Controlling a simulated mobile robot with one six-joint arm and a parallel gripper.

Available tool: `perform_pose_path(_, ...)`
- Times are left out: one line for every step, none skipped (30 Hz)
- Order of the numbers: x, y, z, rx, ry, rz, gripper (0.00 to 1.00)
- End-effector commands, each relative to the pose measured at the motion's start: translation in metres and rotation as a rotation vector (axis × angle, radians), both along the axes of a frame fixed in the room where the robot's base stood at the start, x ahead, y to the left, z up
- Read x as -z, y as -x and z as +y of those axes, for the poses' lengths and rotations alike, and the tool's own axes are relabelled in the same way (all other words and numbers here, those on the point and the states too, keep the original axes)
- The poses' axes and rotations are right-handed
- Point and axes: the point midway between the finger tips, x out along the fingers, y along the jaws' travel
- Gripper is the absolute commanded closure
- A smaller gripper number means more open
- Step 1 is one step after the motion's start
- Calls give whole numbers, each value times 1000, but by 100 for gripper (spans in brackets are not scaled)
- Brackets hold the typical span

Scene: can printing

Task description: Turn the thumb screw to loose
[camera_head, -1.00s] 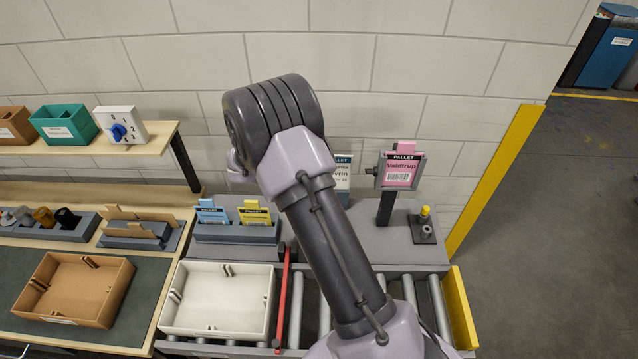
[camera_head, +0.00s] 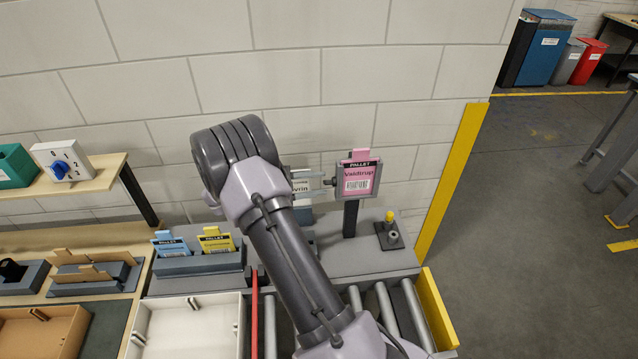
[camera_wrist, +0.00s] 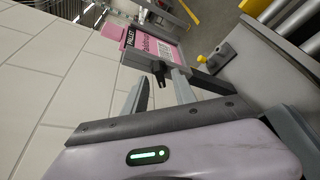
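The thumb screw (camera_wrist: 159,72) is a small black knob on the side of the grey card holder (camera_wrist: 172,57). In the head view the holder (camera_head: 374,168) stands on a dark post and carries a pink "Valdtrup" pallet card (camera_head: 358,179). My gripper (camera_head: 322,181) points right at the holder's left side, at about the knob's height. In the wrist view my gripper (camera_wrist: 162,76) has its two grey fingers apart, with the knob seen between their tips. No finger visibly touches the knob. I cannot tell how far in depth the knob is from the tips.
A small post with a yellow top (camera_head: 390,217) stands right of the holder. A blue and yellow card rack (camera_head: 200,262) and a white tray (camera_head: 188,330) are at left. The wall (camera_head: 430,100) is close behind. A dial box (camera_head: 62,161) sits on the shelf.

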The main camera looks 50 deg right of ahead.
Motion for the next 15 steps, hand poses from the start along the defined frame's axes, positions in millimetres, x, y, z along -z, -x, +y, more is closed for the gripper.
perform_pose_path(1,2,-4,0,0,1,67)
perform_pose_path(2,3,-6,0,0,1,67)
perform_pose_path(2,3,-8,0,0,1,67)
perform_pose_path(2,4,-9,-1,-1,0,67)
perform_pose_path(3,4,-10,-1,-1,0,67)
perform_pose_path(3,4,-10,-1,-1,0,67)
perform_pose_path(3,4,-10,-1,-1,0,67)
perform_pose_path(3,4,-10,-1,-1,0,67)
perform_pose_path(3,4,-10,-1,-1,0,67)
perform_pose_path(3,4,-10,-1,-1,0,67)
perform_pose_path(3,4,-10,-1,-1,0,67)
perform_pose_path(3,4,-10,-1,-1,0,67)
perform_pose_path(3,4,-10,-1,-1,0,73)
perform_pose_path(3,4,-10,-1,-1,0,79)
perform_pose_path(3,4,-10,-1,-1,0,87)
